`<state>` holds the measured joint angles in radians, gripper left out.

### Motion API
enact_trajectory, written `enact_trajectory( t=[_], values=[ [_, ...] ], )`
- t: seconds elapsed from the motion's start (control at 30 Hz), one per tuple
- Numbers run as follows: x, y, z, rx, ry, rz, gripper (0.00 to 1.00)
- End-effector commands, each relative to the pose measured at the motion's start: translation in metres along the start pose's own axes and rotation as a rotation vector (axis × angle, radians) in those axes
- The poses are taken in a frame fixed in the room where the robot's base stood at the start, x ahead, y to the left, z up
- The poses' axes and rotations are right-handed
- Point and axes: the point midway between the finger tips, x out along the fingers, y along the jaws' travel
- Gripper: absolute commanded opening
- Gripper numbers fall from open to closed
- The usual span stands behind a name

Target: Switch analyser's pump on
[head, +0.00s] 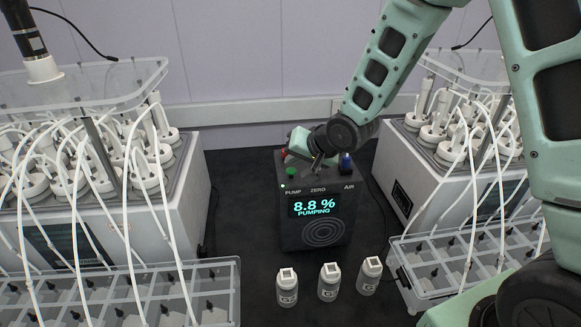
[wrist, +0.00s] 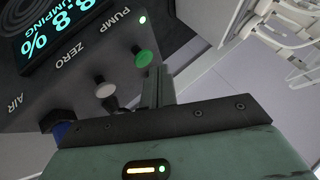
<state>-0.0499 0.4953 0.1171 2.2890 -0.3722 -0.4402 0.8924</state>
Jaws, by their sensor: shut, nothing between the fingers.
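The analyser (head: 325,235) is a dark box standing in the middle of the bench. Its lit display (head: 316,205) reads 8.8 % and PUMPING. The green PUMP button (head: 291,173) is at its top left, and a small light by the PUMP label glows green. In the wrist view the green button (wrist: 143,58) shows beside the white ZERO button (wrist: 105,90). My gripper (wrist: 158,85) is shut and empty, its fingers close beside the green button; I cannot tell whether they touch it. In the head view my gripper hides the ZERO button.
A blue fitting (head: 346,162) stands at the AIR label. Three white bottles (head: 329,282) stand in front of the analyser. Reactor units with tubes stand on the left (head: 150,205) and right (head: 410,185), with clear racks (head: 215,285) before them.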

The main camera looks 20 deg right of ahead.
Motion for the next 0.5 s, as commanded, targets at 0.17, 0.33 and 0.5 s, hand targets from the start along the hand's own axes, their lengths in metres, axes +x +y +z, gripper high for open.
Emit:
enact_trajectory(
  t=[0.17,0.33,0.5],
  values=[
    [-0.001,-0.001,-0.001,0.000,0.001,0.000,0.00],
    [-0.010,-0.007,-0.007,0.001,0.001,0.000,0.00],
    [-0.022,-0.015,-0.017,0.001,0.002,0.001,0.00]
  ],
)
